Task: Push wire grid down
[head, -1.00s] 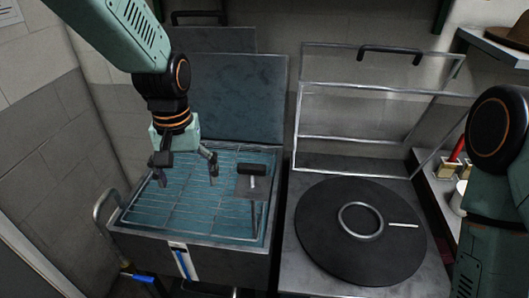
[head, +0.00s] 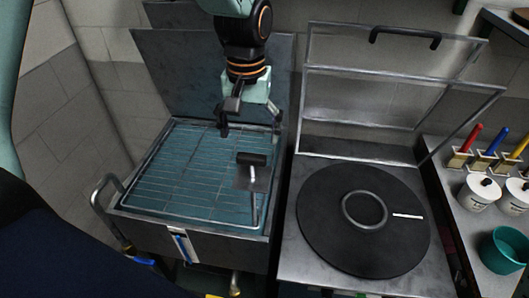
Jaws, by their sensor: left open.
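The wire grid (head: 163,183) lies in the blue liquid of the metal tank (head: 140,221) at the left, seemingly close to the surface. A black handle (head: 251,159) on a grey plate and upright rod stands at the grid's right side. My left gripper (head: 250,130) is open and empty, pointing down over the back right part of the tank, behind the black handle. I cannot tell whether its fingers touch the grid. My right gripper is not in view.
The tank's lid (head: 165,65) stands open behind it. Right of it is a press with a black round plate (head: 330,235) and a raised frame (head: 300,110). A side shelf (head: 455,215) holds brushes, white pots and a teal bowl (head: 503,250).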

